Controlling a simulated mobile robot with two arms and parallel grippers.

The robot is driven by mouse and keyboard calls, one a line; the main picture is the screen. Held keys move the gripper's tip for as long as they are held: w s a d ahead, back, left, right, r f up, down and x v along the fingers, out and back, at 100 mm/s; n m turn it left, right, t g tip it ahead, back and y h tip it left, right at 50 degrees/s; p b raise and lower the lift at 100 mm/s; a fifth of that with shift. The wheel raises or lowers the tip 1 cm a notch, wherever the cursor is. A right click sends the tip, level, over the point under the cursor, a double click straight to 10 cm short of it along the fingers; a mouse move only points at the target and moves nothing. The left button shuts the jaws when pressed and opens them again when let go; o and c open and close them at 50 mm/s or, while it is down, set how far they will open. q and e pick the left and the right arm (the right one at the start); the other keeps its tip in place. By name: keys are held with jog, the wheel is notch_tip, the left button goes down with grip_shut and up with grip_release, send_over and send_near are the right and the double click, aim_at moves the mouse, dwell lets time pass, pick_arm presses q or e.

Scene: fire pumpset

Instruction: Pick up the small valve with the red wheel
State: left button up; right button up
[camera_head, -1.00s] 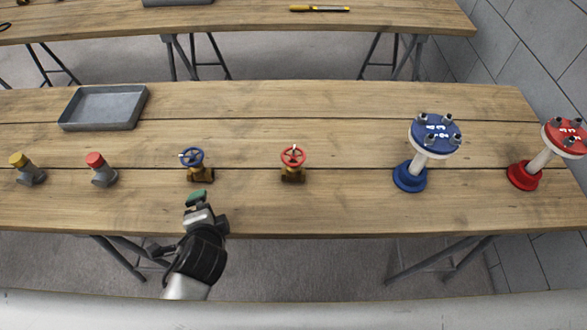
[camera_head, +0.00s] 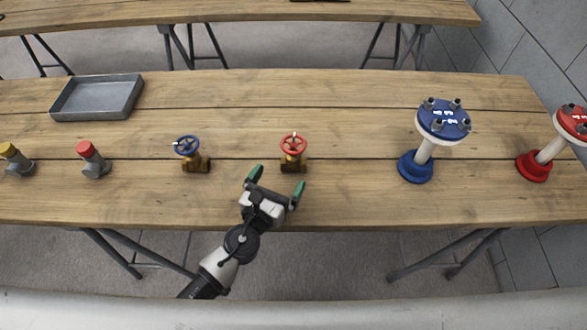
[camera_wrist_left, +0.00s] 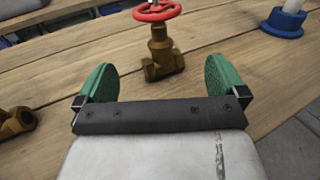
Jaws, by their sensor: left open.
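The small valve with the red wheel (camera_head: 293,145) stands upright on the wooden table near its middle, with a brass body (camera_head: 293,165). In the left wrist view the same valve's brass body (camera_wrist_left: 161,57) stands ahead of my gripper, roughly centred between the fingers, with its red wheel (camera_wrist_left: 157,11) cut by the top edge. My left gripper (camera_head: 278,180) is open and empty, just in front of the valve and apart from it. Its green fingertips also show in the left wrist view (camera_wrist_left: 161,80). My right gripper is not in view.
A similar valve with a blue wheel (camera_head: 187,146) stands to the left. A blue flanged stand (camera_head: 425,155) and a red one (camera_head: 540,160) are on the right. Yellow-capped (camera_head: 14,158) and red-capped (camera_head: 92,158) fittings and a grey tray (camera_head: 97,115) are at the left.

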aim_at(291, 162)
pick_arm(q)
jog(key=shift+w+d+f, duration=0.1)
jog(key=shift+w+f, duration=0.15)
jog(key=shift+f, duration=0.55)
jog(key=x, duration=0.7)
jog(key=c, duration=1.2)
